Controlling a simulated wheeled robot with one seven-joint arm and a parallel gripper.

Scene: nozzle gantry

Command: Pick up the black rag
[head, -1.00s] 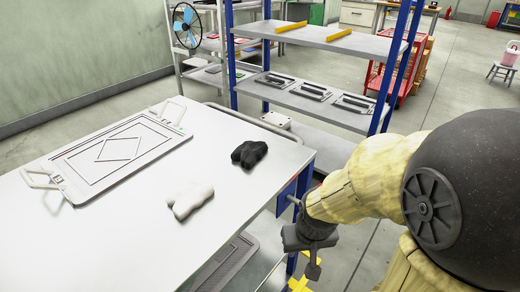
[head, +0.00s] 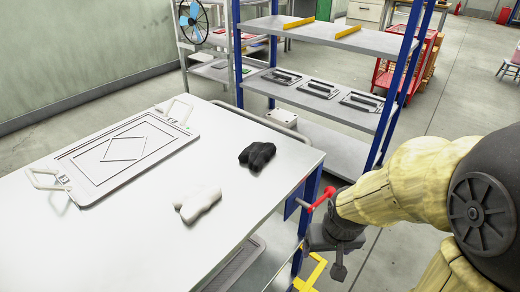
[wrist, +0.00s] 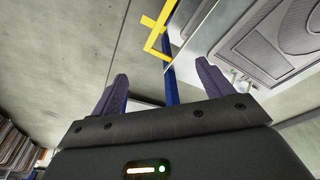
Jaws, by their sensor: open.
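The black rag (head: 257,156) lies crumpled on the white table (head: 110,235), near its right back corner. A white rag (head: 198,205) lies on the same table, in front of the black rag and to its left. My gripper (head: 338,262) is off the table's right side, apart from both rags. In the wrist view the two fingers of my gripper (wrist: 165,85) are spread with nothing between them. The wrist view shows neither rag.
A framed tray with handles (head: 122,152) lies on the table's left part. Blue-posted shelving (head: 350,83) stands behind the table, holding several flat dark-handled pieces. A red-ended bar (head: 318,199) sticks out by the table's right edge. The table between tray and rags is clear.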

